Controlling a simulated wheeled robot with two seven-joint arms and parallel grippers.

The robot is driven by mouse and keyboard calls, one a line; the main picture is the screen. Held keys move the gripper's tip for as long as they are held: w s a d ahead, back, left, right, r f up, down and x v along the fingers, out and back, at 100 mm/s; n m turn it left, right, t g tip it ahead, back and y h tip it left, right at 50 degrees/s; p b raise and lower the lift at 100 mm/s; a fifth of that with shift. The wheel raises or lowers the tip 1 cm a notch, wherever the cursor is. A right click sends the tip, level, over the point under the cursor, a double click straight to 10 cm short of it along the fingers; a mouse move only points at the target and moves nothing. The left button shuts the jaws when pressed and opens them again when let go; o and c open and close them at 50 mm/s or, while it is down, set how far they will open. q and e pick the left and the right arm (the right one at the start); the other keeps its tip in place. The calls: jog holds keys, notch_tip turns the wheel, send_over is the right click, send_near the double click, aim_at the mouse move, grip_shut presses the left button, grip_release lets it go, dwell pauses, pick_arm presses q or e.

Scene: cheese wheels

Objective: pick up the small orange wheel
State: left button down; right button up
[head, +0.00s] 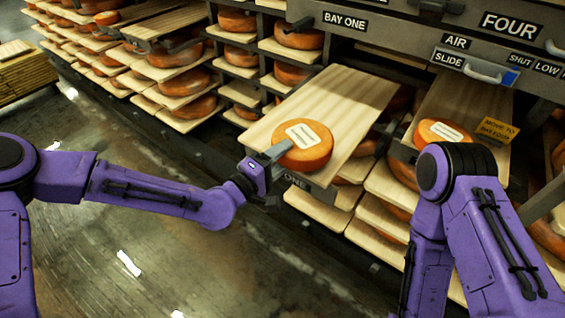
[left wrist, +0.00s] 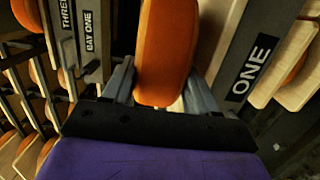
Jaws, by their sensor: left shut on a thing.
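The small orange wheel (head: 312,158) with a white label on top is at the near end of a pale wooden board (head: 345,95) marked ONE. My left gripper (head: 276,152) reaches it from the left and is shut on it. In the left wrist view the orange wheel (left wrist: 166,50) stands between the two grey fingers. The wheel appears to rest on the board; any gap beneath it cannot be told. My right arm shows at the right, but its gripper is out of view.
Another labelled orange wheel (head: 440,133) lies on a board to the right, beside a yellow sign (head: 497,130). Racks of cheese wheels (head: 180,80) fill the back. A grey panel (head: 430,45) with labels and handles hangs above. The floor (head: 130,250) at the front left is clear.

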pick_arm(q)
jog(key=s+d+r+p, duration=0.2)
jog(key=s+r+p, duration=0.7)
jog(key=s, duration=0.5)
jog(key=shift+r, duration=0.55)
jog(key=shift+r+p, duration=1.05)
jog(key=shift+r, duration=0.45)
jog(key=shift+w+a, duration=0.1)
